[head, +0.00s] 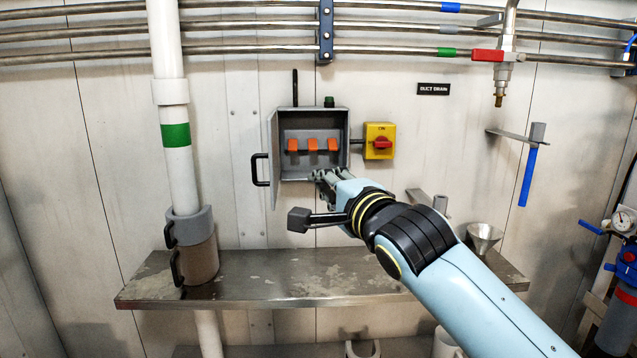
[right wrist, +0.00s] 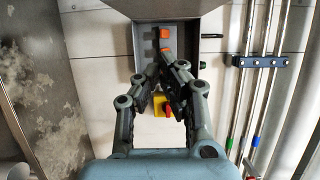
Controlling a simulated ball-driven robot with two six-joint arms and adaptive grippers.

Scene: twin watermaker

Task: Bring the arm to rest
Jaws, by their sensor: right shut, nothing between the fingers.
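My right arm reaches in from the lower right of the head view. Its gripper (head: 322,177) is shut and empty, just in front of the lower right part of an open grey switch box (head: 342,115). In the right wrist view the gripper's fingertips (right wrist: 163,62) meet in front of the box (right wrist: 188,60). Whether they touch it, I cannot tell. Inside the box are three orange switches (head: 313,144). The box door (head: 274,165), with a black handle (head: 260,170), stands open to the left. My left gripper is not in view.
A yellow switch with a red knob (head: 381,141) is right of the box. A metal shelf (head: 200,294) lies below, with a funnel (head: 484,236) at its right. A white pipe (head: 175,110) stands left. Metal pipes (head: 240,50) run along the top of the wall.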

